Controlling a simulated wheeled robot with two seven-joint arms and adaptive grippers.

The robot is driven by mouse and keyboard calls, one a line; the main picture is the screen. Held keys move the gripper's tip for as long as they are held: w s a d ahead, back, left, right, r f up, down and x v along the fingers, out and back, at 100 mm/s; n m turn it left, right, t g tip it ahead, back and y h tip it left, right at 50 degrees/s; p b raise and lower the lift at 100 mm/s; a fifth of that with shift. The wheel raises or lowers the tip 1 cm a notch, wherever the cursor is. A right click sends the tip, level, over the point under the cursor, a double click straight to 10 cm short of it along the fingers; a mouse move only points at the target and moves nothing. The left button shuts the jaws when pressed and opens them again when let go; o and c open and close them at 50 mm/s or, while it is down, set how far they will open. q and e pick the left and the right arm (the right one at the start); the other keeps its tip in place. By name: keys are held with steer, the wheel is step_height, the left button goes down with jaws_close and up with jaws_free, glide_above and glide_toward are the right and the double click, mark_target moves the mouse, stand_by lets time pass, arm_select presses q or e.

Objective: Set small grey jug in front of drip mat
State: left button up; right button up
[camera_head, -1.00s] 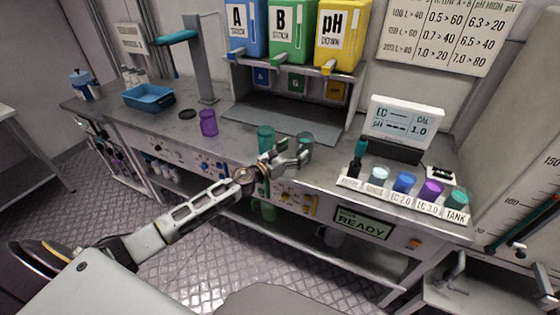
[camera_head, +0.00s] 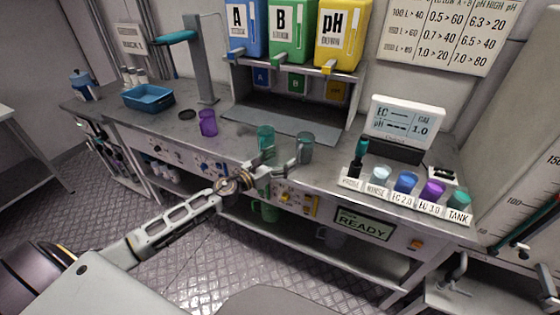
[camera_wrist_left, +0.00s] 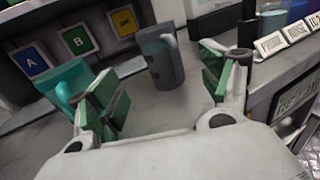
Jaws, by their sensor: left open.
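The small grey jug (camera_head: 304,147) stands upright on the counter, close to the front right of the grey drip mat (camera_head: 285,122). It also shows in the left wrist view (camera_wrist_left: 164,60), beyond the fingers, with its handle at the upper right. My left gripper (camera_head: 272,165) is open and empty at the counter's front edge. In the wrist view its green-padded fingers (camera_wrist_left: 160,82) are spread apart, with clear counter between them and the jug. My right gripper is not in view.
A teal jug (camera_head: 265,138) stands just left of the grey jug, close to my left finger. A purple jug (camera_head: 207,122) stands farther left. Labelled cups, including a blue one (camera_head: 404,182), line the right. The dispenser rack (camera_head: 232,80) rises behind the mat.

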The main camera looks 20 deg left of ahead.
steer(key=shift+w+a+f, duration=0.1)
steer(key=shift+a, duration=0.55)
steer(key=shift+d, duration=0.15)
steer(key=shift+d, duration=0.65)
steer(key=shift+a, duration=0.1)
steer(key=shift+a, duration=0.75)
